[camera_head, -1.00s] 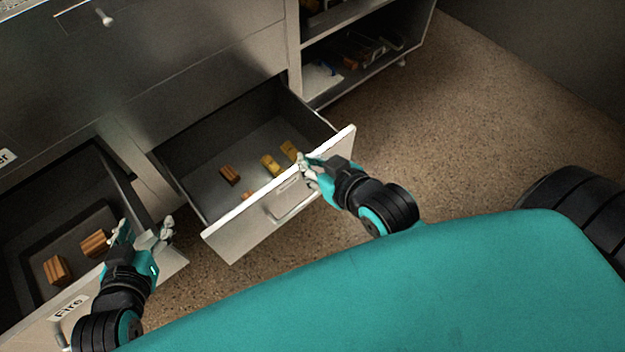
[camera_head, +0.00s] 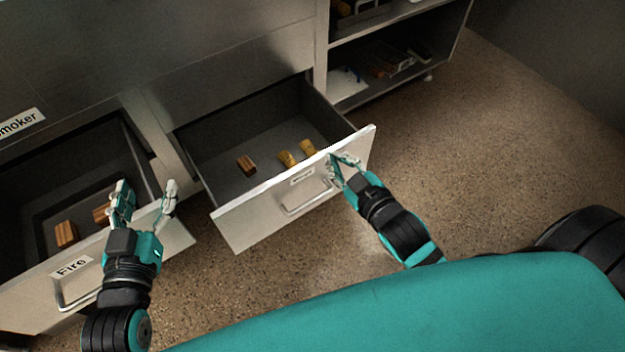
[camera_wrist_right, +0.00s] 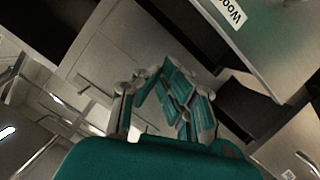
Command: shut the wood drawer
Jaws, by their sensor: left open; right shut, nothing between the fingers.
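A middle drawer (camera_head: 225,228) stands open, with a white front, a bar handle and a small label I cannot read in the head view. It holds a brown block (camera_head: 246,165) and yellow pieces (camera_head: 287,158). A label starting "Woo" (camera_wrist_right: 232,12) shows on a panel in the right wrist view, cut off by the frame edge. My right gripper (camera_head: 345,160) is shut and empty at the right part of the middle drawer's front; contact is unclear. It also shows in the right wrist view (camera_wrist_right: 150,88). My left gripper (camera_head: 147,188) is open and empty at the Fire drawer's front.
The drawer labelled Fire (camera_head: 25,299) is also open at the left, with brown blocks (camera_head: 65,234) in it. A "moker" label (camera_head: 22,122) is above it. Open shelves (camera_head: 350,98) stand at the back right. The floor (camera_head: 480,150) at the right is clear.

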